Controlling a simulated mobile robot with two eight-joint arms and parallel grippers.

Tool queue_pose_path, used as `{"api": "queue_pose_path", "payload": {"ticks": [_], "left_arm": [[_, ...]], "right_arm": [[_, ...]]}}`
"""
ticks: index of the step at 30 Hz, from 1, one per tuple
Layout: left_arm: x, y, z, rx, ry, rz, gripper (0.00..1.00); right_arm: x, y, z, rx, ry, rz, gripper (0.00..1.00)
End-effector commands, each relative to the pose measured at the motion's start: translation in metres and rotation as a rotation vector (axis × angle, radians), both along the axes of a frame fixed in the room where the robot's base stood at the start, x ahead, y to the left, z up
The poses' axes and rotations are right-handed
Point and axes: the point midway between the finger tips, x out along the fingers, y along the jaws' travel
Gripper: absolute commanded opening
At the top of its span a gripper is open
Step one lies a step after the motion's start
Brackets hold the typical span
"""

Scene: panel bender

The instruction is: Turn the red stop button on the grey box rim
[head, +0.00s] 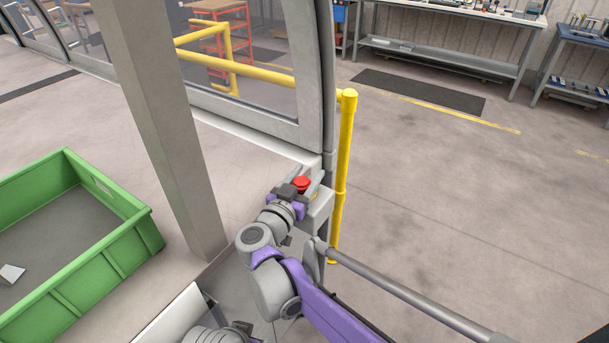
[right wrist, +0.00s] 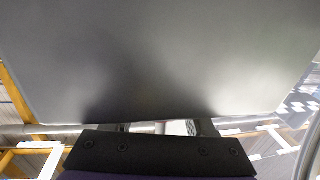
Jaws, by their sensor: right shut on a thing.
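The red stop button (head: 302,184) sits on top of the grey box (head: 317,208) at the corner of the machine, beside the yellow post. My right gripper (head: 297,188) is at the button, its dark fingers shut on it; the red top shows above them. In the right wrist view, my right gripper (right wrist: 164,127) shows its dark body and parts of its fingers below a large plain grey surface (right wrist: 160,55). The button cannot be made out there. My left gripper is not seen.
A yellow post (head: 344,170) stands just right of the box. A grey bar (head: 410,292) runs from near the box to the lower right.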

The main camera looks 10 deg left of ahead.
Motion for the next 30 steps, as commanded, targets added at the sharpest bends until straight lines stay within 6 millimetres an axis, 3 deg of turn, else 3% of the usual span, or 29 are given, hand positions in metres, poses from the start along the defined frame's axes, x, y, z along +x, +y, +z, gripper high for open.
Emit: {"api": "queue_pose_path", "payload": {"ticks": [9, 23, 24, 28, 30], "left_arm": [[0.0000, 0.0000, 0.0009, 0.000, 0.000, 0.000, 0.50], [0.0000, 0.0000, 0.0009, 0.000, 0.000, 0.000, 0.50], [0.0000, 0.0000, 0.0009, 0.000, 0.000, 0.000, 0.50], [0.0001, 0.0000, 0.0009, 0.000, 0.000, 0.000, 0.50], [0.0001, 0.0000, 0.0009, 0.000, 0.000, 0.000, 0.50]], "right_arm": [[-0.0007, -0.0027, -0.0010, 0.002, 0.001, -0.094, 0.00], [-0.0008, -0.0033, -0.0011, 0.003, 0.001, -0.106, 0.00], [-0.0008, -0.0033, -0.0011, 0.003, 0.001, -0.106, 0.58], [-0.0007, -0.0032, -0.0008, 0.002, 0.000, -0.106, 0.82], [-0.0006, -0.0032, -0.0006, 0.002, 0.000, -0.105, 0.85]]}}
